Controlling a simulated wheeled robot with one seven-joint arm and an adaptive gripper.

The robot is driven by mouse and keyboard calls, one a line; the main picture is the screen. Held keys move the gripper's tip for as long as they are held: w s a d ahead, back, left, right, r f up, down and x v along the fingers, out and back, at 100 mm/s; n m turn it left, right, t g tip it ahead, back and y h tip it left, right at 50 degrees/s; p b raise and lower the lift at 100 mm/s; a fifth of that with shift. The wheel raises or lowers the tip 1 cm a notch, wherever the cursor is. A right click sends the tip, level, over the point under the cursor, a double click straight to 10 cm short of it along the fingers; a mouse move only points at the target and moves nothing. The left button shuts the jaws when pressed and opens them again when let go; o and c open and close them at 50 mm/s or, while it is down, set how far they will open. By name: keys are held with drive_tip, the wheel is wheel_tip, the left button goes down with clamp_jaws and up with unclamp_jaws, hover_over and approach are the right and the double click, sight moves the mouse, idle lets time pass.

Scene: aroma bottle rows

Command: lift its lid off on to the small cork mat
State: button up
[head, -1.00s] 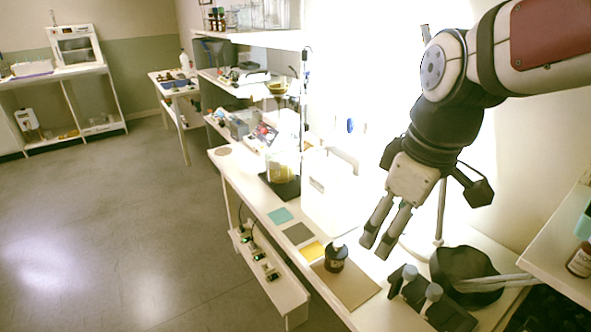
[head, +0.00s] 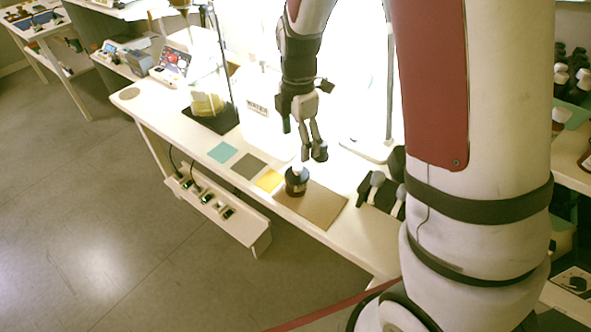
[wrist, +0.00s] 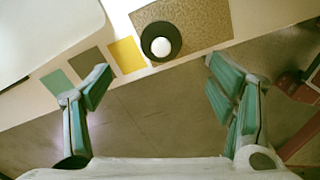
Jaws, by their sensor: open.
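A dark bottle (head: 297,186) with a pale rounded lid (head: 298,171) stands upright at the left end of a brown board (head: 322,207). In the wrist view the bottle (wrist: 147,36) shows from above as a dark disc with the white lid (wrist: 162,47) on it. My gripper (head: 311,148) is open and empty, above and slightly right of the bottle in the head view. In the wrist view my gripper (wrist: 157,72) has its fingers spread wide, with the bottle beyond the fingertips. A small round cork-coloured mat (head: 126,93) lies bare at the far left of the bench.
Teal (head: 222,152), grey (head: 249,166) and yellow (head: 269,181) squares lie left of the board. The bench's front edge is close.

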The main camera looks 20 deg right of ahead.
sight(297, 167)
wheel_tip(297, 167, down, 10)
drive_tip(key=shift+s+r, duration=0.1)
idle(0.4)
drive_tip(key=shift+c, duration=0.3)
drive_tip(key=c, duration=1)
